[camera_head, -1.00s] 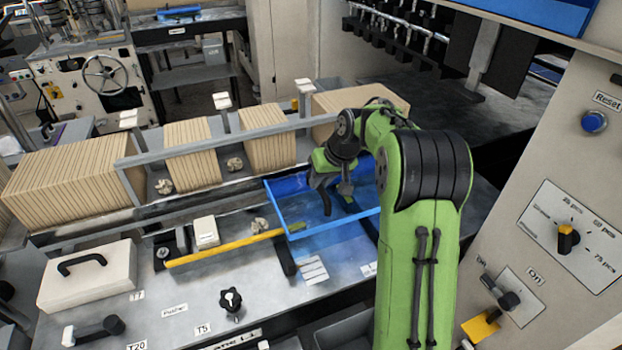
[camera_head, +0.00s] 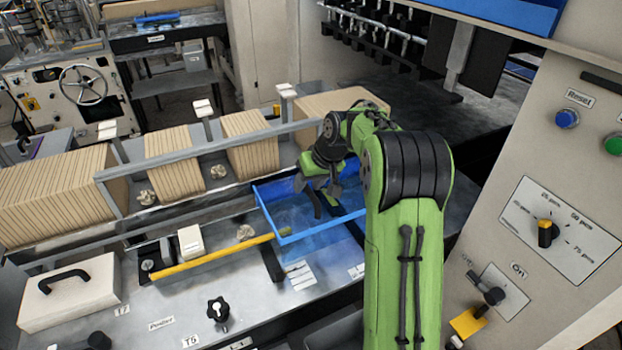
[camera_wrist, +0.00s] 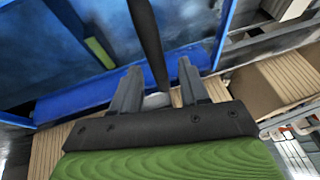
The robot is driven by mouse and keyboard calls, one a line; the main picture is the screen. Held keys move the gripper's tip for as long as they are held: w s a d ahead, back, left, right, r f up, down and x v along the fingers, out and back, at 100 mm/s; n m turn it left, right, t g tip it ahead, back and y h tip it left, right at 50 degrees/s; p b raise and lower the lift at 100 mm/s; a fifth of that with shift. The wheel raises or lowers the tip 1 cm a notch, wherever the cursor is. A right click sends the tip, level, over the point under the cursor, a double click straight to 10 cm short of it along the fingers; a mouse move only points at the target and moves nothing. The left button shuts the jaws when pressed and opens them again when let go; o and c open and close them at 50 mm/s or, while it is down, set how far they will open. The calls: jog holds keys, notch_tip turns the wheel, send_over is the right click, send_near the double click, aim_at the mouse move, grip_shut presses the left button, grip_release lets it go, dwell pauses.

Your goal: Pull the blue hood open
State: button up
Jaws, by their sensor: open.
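The blue hood (camera_head: 283,238) is a see-through blue cover with a raised rim, lying low over the machine bed at the picture's middle. It also fills the upper left of the wrist view (camera_wrist: 110,92). A dark bar (camera_head: 317,204), perhaps its handle, shows over the hood below my gripper. My gripper (camera_head: 318,188) is open above the far part of the hood. In the wrist view its two fingers (camera_wrist: 158,75) stand apart, with a dark bar (camera_wrist: 147,35) running between them in the picture. I cannot tell whether it touches them. The arm hides the hood's right end.
Packs of kraft board (camera_head: 173,160) stand behind a grey rail (camera_head: 200,150) along the hood's far side. A yellow bar (camera_head: 215,257) lies left of the hood. A control panel (camera_head: 562,228) with knobs is at right. The bed's front left holds a white handled box (camera_head: 70,295).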

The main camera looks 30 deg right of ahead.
jog(key=p+v, duration=0.2)
jog(key=v, duration=1.3)
jog(key=shift+r, duration=0.4)
jog(key=shift+s+f, duration=0.1)
